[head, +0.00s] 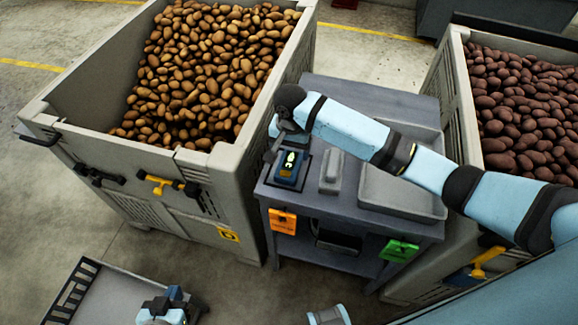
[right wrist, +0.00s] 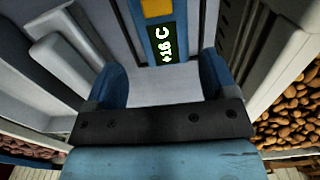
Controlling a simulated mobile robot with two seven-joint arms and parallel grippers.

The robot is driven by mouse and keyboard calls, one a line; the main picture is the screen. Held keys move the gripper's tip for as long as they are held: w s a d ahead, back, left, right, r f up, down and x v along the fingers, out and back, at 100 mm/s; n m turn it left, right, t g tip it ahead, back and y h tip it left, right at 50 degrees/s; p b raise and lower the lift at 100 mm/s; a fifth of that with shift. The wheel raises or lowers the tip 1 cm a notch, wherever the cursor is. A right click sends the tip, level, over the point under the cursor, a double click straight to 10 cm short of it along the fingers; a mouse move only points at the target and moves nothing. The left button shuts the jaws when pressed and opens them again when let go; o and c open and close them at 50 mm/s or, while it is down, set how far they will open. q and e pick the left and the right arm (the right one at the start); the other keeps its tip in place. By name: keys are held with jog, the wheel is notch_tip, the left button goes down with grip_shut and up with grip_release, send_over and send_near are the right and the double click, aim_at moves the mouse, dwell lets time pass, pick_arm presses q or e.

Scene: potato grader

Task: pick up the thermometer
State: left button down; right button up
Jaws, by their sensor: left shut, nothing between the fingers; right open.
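The thermometer (head: 288,168) is a blue device with a dark, lit display, standing at the left end of the grey bench. In the right wrist view the thermometer (right wrist: 162,45) reads "+16 C" and has a yellow patch above the display. My right gripper (head: 277,146) is over the bench's left end, close beside the thermometer. In the right wrist view my right gripper (right wrist: 161,75) is open, with one blue finger on each side of the display's lower end. Contact cannot be told. My left gripper (head: 168,304) is shut and empty at the bottom left, away from the bench.
A large crate (head: 190,160) of brown potatoes stands left of the bench (head: 300,198). Another crate (head: 452,90) of reddish potatoes stands on the right. A grey block (head: 331,172) and a shallow tray (head: 400,195) are on the bench. Orange (head: 283,221) and green (head: 399,250) tags hang in front.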

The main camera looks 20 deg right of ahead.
aim_at(289, 164)
jog(key=shift+a+f, duration=0.2)
jog(key=shift+f, duration=3.4)
jog(key=c, duration=0.7)
